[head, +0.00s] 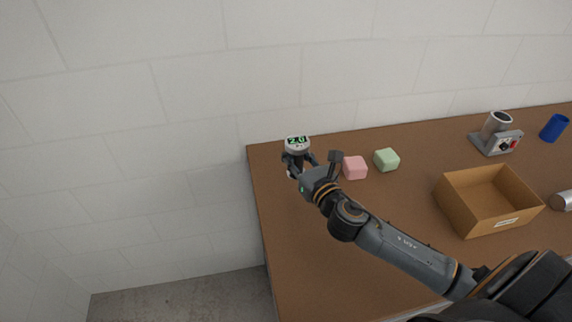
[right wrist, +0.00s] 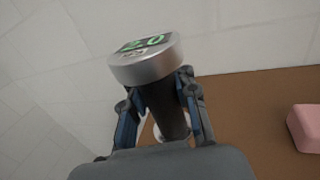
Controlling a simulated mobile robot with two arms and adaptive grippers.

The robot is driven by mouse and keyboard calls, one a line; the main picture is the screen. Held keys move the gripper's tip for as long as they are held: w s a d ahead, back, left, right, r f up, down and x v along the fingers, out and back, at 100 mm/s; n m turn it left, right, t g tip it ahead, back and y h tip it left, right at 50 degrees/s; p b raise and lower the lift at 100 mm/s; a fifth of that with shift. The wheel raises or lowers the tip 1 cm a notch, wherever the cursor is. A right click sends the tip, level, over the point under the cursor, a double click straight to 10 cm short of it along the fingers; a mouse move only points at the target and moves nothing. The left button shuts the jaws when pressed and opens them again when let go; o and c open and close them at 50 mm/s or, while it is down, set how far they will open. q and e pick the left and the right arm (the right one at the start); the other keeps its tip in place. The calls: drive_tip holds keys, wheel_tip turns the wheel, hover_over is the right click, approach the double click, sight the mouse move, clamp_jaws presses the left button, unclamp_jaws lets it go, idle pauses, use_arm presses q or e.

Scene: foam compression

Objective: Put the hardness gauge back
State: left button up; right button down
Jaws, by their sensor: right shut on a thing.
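The hardness gauge (head: 297,143) has a round pale head with a green "2.0" readout. In the right wrist view the gauge (right wrist: 145,62) shows a silver rim and a dark shaft between my fingers. My right gripper (head: 298,162) is shut on the gauge near the far left corner of the table, with the readout facing up. A pale round shape shows below the shaft in the right wrist view, partly hidden by the gripper; I cannot tell whether the gauge touches anything below. My left gripper is not in view.
On the brown table (head: 300,260), a pink foam block (head: 355,168) and a green foam block (head: 386,160) sit right of the gripper. An open cardboard box (head: 487,202), a grey device with a metal cup (head: 497,134), a blue cup (head: 554,128) and a silver cylinder (head: 563,200) stand farther right.

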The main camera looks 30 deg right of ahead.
drive_tip(key=w+f, duration=0.2)
drive_tip(key=w+f+b, duration=0.1)
drive_tip(key=w+f, duration=0.1)
drive_tip(key=f, duration=0.1)
drive_tip(key=shift+w+d+f, duration=0.2)
drive_tip(key=shift+w+f, duration=0.1)
drive_tip(key=f, duration=0.1)
drive_tip(key=f+b, duration=0.1)
drive_tip(key=f, duration=0.1)
drive_tip(key=shift+w+f+b, duration=0.2)
drive_tip(key=shift+w+b, duration=0.1)
drive_tip(key=shift+f, duration=0.1)
drive_tip(key=shift+s+f, duration=0.1)
drive_tip(key=shift+f, duration=0.05)
drive_tip(key=c, duration=1)
unclamp_jaws()
drive_tip(key=shift+c, duration=0.2)
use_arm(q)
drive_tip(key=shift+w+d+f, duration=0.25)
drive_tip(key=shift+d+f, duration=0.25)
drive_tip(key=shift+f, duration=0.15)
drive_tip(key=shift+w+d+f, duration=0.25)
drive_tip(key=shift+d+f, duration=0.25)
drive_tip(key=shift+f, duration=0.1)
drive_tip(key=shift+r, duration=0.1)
